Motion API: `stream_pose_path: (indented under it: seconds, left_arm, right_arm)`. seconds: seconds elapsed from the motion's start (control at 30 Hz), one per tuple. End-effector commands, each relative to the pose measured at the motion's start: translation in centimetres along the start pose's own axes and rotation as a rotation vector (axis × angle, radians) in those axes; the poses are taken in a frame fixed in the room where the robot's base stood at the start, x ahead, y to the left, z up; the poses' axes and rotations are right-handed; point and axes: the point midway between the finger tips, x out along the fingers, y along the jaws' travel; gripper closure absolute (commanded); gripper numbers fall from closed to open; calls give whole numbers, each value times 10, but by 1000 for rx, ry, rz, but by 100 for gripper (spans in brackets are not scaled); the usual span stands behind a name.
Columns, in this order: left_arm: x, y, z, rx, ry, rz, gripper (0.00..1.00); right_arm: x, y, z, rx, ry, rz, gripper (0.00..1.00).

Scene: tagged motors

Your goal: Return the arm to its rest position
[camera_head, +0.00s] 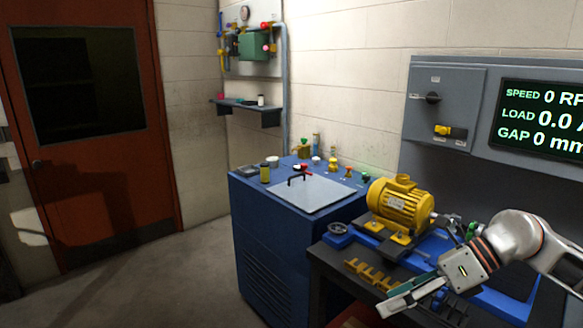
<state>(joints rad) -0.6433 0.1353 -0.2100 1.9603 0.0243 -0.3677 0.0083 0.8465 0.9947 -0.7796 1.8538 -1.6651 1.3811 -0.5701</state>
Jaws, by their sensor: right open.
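My right arm comes in from the right edge. Its gripper (415,299) points down and left, in front of the dark workbench, with its jaws open. I see nothing held between the fingers, though the far finger is partly hidden. A yellow motor (398,204) sits on the bench behind and above the gripper, apart from it. My left gripper is out of view.
The dark bench (329,262) has a blue fixture (499,300) and a yellow toothed bracket (369,272) close to my gripper. A blue cabinet (268,247) stands left of it. A grey panel with a screen (545,118) rises behind. The floor at left is clear.

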Motion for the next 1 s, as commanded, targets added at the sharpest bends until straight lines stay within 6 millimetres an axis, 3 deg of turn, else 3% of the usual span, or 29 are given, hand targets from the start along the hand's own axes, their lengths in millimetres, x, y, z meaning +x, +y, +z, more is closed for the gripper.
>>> stream_pose_path:
  seconds: [0.03,0.1,0.3,0.43,0.57,0.67,0.77,0.87,1.0]
  left_arm:
    - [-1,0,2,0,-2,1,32]
    - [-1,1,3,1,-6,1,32]
    - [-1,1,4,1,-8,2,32]
    - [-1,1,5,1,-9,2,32]
    - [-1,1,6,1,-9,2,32]
    - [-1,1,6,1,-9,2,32]
    - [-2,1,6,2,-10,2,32]
    - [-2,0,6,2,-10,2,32]
    - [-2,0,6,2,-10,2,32]
  right_arm:
    - [26,17,1,44,-52,87,33]
    - [50,40,9,117,-142,198,33]
    - [89,81,33,417,-413,471,33]
    - [99,82,41,679,-591,606,33]
    - [105,61,34,985,-763,703,33]
    - [112,34,14,1246,-888,747,33]
    - [123,2,-22,1523,-1005,760,33]
    - [139,-26,-75,1815,-1109,746,33]
    - [166,-50,-165,2206,-1225,677,33]
